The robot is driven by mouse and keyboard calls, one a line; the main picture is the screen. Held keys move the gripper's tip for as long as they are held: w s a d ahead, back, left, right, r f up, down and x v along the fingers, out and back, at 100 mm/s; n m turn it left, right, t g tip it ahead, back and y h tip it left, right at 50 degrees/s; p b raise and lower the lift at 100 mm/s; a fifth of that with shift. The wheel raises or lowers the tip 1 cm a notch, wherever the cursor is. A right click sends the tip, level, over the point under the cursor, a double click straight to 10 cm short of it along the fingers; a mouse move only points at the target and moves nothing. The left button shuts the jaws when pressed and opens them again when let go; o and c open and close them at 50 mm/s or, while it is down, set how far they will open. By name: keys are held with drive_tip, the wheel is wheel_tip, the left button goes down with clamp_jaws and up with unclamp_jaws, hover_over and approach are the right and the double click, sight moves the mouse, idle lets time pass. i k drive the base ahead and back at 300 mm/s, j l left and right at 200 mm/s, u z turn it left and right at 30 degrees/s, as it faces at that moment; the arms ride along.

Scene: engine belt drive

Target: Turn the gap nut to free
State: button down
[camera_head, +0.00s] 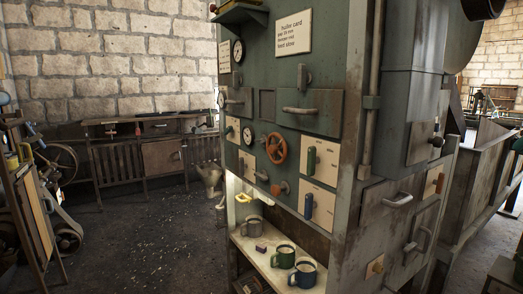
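I cannot pick out a gap nut for certain in the head view. A tall green-grey machine cabinet (330,100) fills the middle and right. Its front has an orange-red handwheel (276,148), a green lever (311,160) and a blue lever (308,206) on pale plates. Its right side has an orange handle (439,183) and a small tan knob (375,267) on a pale plate. No engine belt shows clearly. My gripper is not in view.
A white shelf (255,258) low on the cabinet holds several mugs and a small purple block. A workbench (140,150) stands against the brick wall. Wheeled machinery (65,225) is at the left. The dark floor (150,240) between is mostly clear.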

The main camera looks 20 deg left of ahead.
sight(263, 142)
drive_tip(key=u, duration=1.2)
